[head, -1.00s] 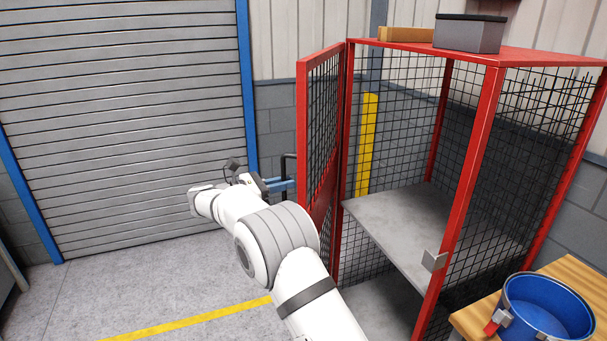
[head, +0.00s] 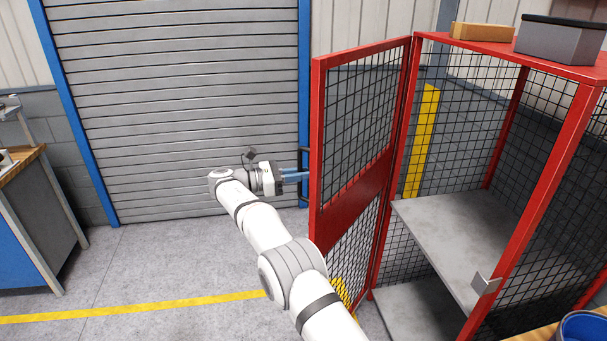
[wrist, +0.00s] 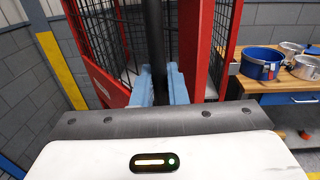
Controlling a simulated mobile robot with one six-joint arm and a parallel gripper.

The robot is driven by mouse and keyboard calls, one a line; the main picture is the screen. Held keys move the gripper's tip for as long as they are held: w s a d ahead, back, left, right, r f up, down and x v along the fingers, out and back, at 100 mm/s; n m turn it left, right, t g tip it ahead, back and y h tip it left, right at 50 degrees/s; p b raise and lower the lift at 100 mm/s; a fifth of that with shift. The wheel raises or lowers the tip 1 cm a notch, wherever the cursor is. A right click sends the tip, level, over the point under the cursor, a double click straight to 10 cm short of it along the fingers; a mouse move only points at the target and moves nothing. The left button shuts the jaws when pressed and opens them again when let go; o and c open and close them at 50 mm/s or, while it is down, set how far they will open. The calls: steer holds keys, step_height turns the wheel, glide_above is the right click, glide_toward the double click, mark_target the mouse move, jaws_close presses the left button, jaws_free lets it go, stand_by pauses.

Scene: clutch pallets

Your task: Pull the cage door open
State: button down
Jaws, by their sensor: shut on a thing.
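The cage door (head: 352,190) is a red frame with black mesh and stands wide open, swung out to the left of the cage (head: 558,190). Its dark vertical handle (head: 303,160) is on the door's far face, near its free edge. My gripper (head: 299,175) reaches that handle from the left. In the wrist view my gripper's blue fingers (wrist: 162,87) are shut on the dark upright handle bar (wrist: 154,40). The cage front is open, and its grey shelf (head: 440,230) shows inside.
A grey bin (head: 560,42) and a cardboard box (head: 482,32) sit on the cage top. A workbench (head: 35,215) stands at the left. A blue pot (head: 585,330) is at the lower right. The floor (head: 130,270) between bench and door is clear.

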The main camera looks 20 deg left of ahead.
steer(key=shift+w+a+r, duration=0.1)
steer(key=shift+w+r, duration=0.2)
steer(key=shift+w, duration=0.05)
steer(key=c, duration=1.9)
jaws_free()
steer(key=o, duration=0.3)
steer(key=shift+w+d+f, duration=0.15)
steer(key=shift+d, duration=0.05)
steer(key=shift+o, duration=0.3)
steer(key=shift+s+a, duration=0.2)
steer(key=shift+a, duration=0.05)
steer(key=shift+f, duration=0.1)
steer(key=shift+d, duration=0.1)
